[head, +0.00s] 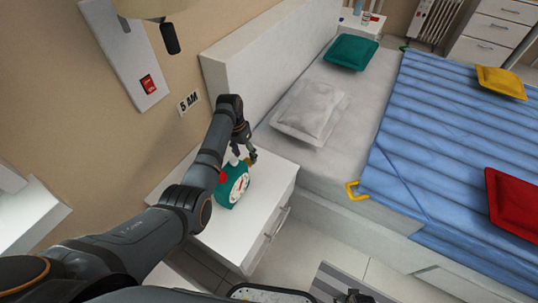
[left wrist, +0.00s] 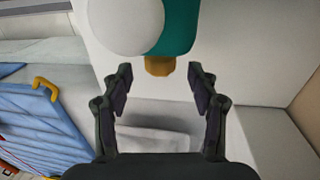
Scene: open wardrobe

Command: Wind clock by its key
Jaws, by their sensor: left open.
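The teal clock (head: 236,187) with a white dial stands on the white bedside cabinet (head: 205,236). A red part shows on its left side. Its gold-brown key (left wrist: 159,66) sticks out of the teal body in the left wrist view, beside a white round part. My left gripper (head: 245,156) is just behind the clock in the head view, with its jaws open. In the left wrist view its fingertips (left wrist: 160,80) are spread to either side of the key, with gaps on both sides. My right gripper cannot be made out.
The bed (head: 300,160) with a blue quilt (head: 430,140) and several pillows stands right of the cabinet. The cabinet top around the clock is mostly bare.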

